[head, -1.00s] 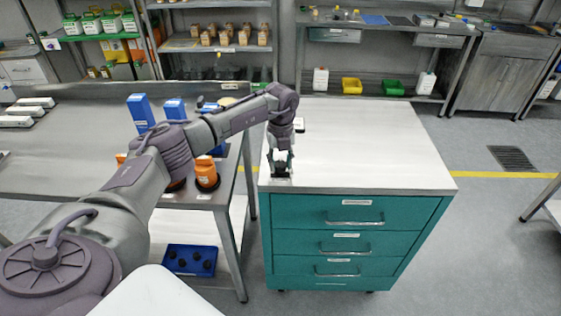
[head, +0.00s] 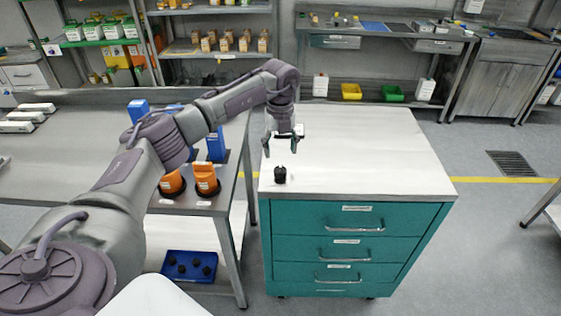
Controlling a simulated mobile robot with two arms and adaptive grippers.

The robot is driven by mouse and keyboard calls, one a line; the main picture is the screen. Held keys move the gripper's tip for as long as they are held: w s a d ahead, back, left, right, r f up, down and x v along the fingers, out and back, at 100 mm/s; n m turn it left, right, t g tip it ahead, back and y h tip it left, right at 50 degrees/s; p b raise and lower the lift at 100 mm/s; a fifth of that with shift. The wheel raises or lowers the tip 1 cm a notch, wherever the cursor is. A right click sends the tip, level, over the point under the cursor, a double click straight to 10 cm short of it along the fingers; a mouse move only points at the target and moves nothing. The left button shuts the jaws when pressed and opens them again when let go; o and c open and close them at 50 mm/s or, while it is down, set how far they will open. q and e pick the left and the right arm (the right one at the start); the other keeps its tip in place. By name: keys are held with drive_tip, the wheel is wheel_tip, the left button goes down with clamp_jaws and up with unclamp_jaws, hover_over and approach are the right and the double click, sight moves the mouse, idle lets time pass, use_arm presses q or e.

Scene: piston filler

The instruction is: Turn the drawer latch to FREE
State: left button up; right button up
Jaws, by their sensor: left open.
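The teal drawer cabinet (head: 290,217) has a white top and three labelled drawers with bar handles, all shut. A small black knob (head: 279,175), which looks like the drawer latch, stands on the top near its front left corner. I cannot read which setting it points to. My left gripper (head: 280,150) is open and empty, fingers pointing down, above and slightly behind the knob and apart from it. My right gripper is not in view.
On the grey bench to the left, orange (head: 205,178) and blue (head: 138,110) containers stand close to my left arm. A blue tray (head: 190,279) with several black pieces sits below. The rest of the white cabinet top (head: 370,150) is mostly clear.

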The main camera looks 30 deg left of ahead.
use_arm(q)
drive_tip(key=shift+r, duration=2.3)
